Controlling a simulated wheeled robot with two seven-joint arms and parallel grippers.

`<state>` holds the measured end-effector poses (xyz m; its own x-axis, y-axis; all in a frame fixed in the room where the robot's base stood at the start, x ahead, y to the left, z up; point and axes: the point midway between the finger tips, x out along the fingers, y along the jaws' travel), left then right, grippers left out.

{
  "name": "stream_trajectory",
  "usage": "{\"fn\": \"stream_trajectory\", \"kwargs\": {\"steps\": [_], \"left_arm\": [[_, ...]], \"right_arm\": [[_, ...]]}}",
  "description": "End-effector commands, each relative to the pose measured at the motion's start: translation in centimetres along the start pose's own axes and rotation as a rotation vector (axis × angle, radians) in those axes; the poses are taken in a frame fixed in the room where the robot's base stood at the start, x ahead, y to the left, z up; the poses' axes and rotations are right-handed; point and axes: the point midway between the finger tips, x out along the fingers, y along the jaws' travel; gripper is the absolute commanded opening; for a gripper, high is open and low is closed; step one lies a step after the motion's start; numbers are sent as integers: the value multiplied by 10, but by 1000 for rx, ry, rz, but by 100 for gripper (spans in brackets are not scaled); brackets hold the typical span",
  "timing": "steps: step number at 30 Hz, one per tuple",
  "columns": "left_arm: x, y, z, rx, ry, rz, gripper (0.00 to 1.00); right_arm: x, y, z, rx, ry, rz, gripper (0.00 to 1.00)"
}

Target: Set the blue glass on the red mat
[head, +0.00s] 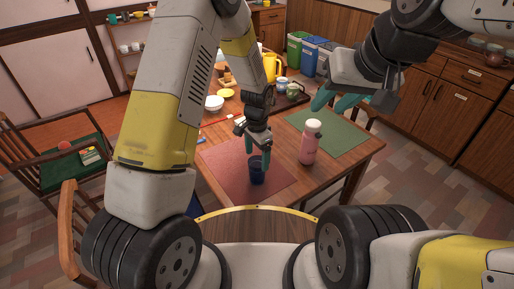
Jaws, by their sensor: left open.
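The blue glass (257,175) stands upright on the red mat (223,163), near the mat's middle. My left gripper (258,152) points down right above the glass, its teal fingers at the rim. It is open; whether a finger touches the glass I cannot tell. The red mat lies on the near part of the wooden table, partly covered by my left arm. My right gripper (345,101) hangs over the right side of the table, its teal fingers apart and nothing between them.
A pink bottle (310,143) with a white cap stands right of the red mat. A green mat (335,136) lies behind it. Bowls, cups and a yellow pitcher (271,67) crowd the far table. A chair (65,160) stands at left. Bins (310,55) stand behind.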

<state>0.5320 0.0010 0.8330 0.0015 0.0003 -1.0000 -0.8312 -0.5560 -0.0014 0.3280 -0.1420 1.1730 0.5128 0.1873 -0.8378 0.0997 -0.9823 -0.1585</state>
Motion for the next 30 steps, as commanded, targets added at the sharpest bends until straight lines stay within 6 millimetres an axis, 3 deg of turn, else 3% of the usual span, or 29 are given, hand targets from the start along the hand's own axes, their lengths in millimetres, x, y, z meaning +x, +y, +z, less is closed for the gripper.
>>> {"fn": "stream_trajectory", "kwargs": {"steps": [4, 11, 14, 16, 24, 30], "left_arm": [[-29, 0, -1, 0, 3, -1, 82], [-53, -1, 1, -7, 5, -1, 82], [-76, -4, 7, -48, 31, -9, 82], [-103, -7, 16, -102, 63, -17, 82], [-228, -1, 86, -398, 243, -51, 82], [-294, 26, 147, -607, 380, -73, 82]], "right_arm": [[0, 0, 0, 0, 0, 0, 36], [0, 0, 0, 0, 0, 0, 36], [0, 0, 0, 0, 0, 0, 36], [0, 0, 0, 0, 0, 0, 36], [0, 0, 0, 0, 0, 0, 36], [0, 0, 0, 0, 0, 0, 36]]}}
